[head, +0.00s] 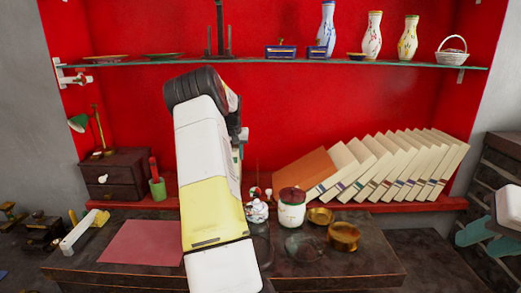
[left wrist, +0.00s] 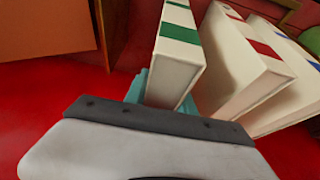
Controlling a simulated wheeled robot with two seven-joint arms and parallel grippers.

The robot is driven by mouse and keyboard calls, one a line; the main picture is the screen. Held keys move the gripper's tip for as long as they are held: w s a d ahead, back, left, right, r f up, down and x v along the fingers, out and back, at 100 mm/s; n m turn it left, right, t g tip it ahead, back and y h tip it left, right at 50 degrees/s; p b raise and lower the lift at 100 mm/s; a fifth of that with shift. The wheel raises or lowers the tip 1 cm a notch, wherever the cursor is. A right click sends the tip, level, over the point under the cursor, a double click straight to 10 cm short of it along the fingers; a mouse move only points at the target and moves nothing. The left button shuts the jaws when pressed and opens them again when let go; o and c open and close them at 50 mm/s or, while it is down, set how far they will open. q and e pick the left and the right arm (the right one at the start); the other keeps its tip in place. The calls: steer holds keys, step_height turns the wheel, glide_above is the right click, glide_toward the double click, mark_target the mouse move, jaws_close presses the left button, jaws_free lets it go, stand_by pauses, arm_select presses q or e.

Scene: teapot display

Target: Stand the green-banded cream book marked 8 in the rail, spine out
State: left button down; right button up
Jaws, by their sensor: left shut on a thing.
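In the left wrist view a cream book with green bands (left wrist: 180,50) stands between the teal fingers of my left gripper (left wrist: 165,98), which is shut on it. No number is readable on it. In the head view my left arm covers this gripper, and I cannot pick the book out there. A row of leaning cream books (head: 400,165) with coloured bands stands on the red ledge, beside an orange-brown panel or book (head: 305,172). I cannot make out the rail for certain. My right gripper (head: 484,240) is open and empty at the right edge.
Cream books with a red band (left wrist: 245,60) and a blue band (left wrist: 292,42) stand close right of the held book. A lidded white jar (head: 291,209), brass bowls (head: 343,236) and a pink mat (head: 142,243) are on the dark table. A glass shelf (head: 270,61) with vases crosses above.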

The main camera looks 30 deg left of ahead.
mark_target(235, 146)
arm_select(q)
steer(key=shift+f, duration=0.55)
stand_by(0.5)
steer(key=c, duration=1)
jaws_free()
steer(key=shift+o, duration=0.2)
steer(key=shift+f, duration=0.1)
steer(key=v, duration=0.8)
steer(key=shift+f, duration=0.1)
